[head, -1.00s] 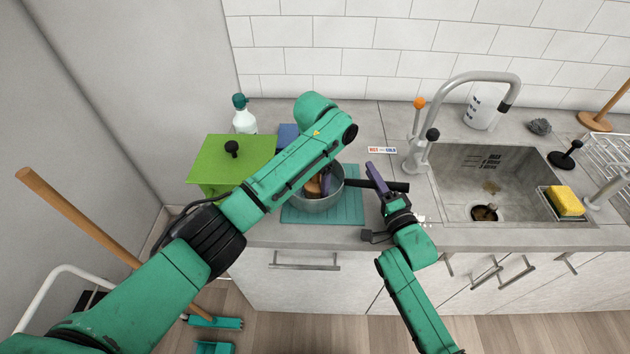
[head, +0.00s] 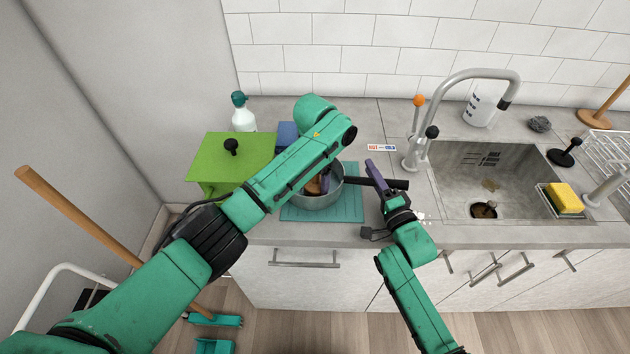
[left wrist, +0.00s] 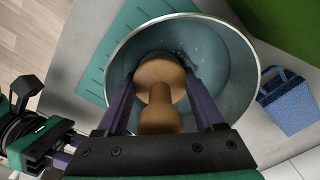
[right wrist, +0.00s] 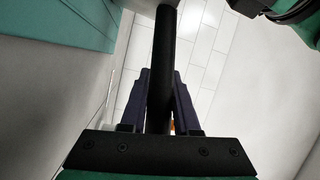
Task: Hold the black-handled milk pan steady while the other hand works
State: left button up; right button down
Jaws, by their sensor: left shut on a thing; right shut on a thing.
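The grey metal milk pan (head: 322,203) stands on the teal mat (head: 351,211), partly hidden by my left arm. Its black handle (head: 398,184) points right. My right gripper (head: 376,180) is shut around that handle; the right wrist view shows the handle (right wrist: 164,60) between both fingers. My left gripper (left wrist: 160,100) reaches down into the pan and is shut on a brown wooden knobbed tool (left wrist: 160,78). The tool's lower end is inside the pan (left wrist: 240,62), where a few pale specks show. Whether it touches the bottom cannot be told.
A green box with a black knob (head: 215,160) and a spray bottle (head: 242,114) stand left of the pan. A blue container (left wrist: 290,103) is close behind it. The tap (head: 455,85) and sink (head: 470,170) with a yellow sponge (head: 565,198) are to the right.

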pick_arm(q)
jog(key=shift+f, duration=0.35)
dwell(0.3)
jog(key=shift+w+d+r, duration=0.1)
jog(key=shift+w+d, duration=0.25)
jog(key=shift+w, duration=0.35)
jog(key=shift+w+d, duration=0.35)
jog(key=shift+w, duration=0.3)
jog(key=shift+s, duration=0.25)
jog(key=shift+s+a, duration=0.8)
jog(key=shift+s, duration=0.3)
jog(key=shift+w+d+r, duration=0.1)
jog(key=shift+w+d, duration=0.3)
jog(key=shift+w, duration=0.3)
jog(key=shift+w+d, duration=0.4)
jog(key=shift+w, duration=0.25)
